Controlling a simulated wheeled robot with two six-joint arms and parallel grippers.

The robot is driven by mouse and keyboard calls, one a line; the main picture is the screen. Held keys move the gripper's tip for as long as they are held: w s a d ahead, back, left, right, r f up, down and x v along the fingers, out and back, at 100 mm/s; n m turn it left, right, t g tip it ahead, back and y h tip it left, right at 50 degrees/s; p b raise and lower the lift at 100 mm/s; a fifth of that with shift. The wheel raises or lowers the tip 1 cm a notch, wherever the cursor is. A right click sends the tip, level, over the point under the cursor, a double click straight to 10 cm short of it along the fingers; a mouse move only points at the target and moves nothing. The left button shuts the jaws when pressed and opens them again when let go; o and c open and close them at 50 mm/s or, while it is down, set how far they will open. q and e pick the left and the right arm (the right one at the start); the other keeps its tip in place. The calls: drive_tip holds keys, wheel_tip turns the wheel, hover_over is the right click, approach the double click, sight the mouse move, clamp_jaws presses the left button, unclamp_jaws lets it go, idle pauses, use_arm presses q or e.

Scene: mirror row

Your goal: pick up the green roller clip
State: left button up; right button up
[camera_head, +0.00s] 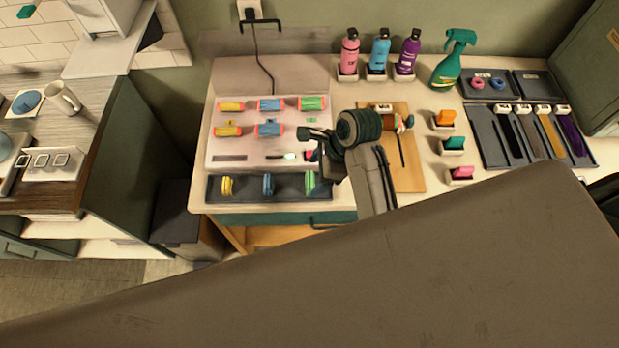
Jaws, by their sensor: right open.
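A green clip (311,184) stands at the right end of a dark tray (217,189) along the worktop's front edge. A yellow clip (227,186) and a blue clip (268,185) stand left of it in the same tray. My right gripper (312,142) is open and points left, over the right part of the white roller board. In the picture it is above the green clip and apart from it. Its height over the board cannot be told. My left gripper is not in view.
Rollers with orange ends, including a green one (312,103), lie on the white board (240,152). Bottles (349,52) and a green spray bottle (452,62) stand at the back. A wooden board (408,175) lies right of my wrist.

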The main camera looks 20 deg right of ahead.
sight(311, 179)
drive_tip(key=shift+a+f, duration=0.15)
drive_tip(key=shift+f, duration=0.1)
drive_tip(key=shift+w+f, duration=0.1)
drive_tip(key=shift+f, duration=0.2)
drive_tip(key=x, duration=0.1)
drive_tip(key=p+x, duration=0.1)
drive_tip(key=x, duration=0.1)
drive_tip(key=p+x, duration=0.1)
drive_tip(key=shift+w+d+f, duration=0.25)
drive_tip(key=shift+w+f, duration=0.1)
drive_tip(key=shift+w, duration=0.05)
drive_tip(key=shift+f, duration=0.15)
drive_tip(key=shift+a+f, duration=0.1)
drive_tip(key=shift+c, duration=0.6)
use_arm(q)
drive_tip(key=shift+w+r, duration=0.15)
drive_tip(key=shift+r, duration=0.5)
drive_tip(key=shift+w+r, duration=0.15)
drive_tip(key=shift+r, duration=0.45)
use_arm(e)
drive_tip(key=c, duration=0.9)
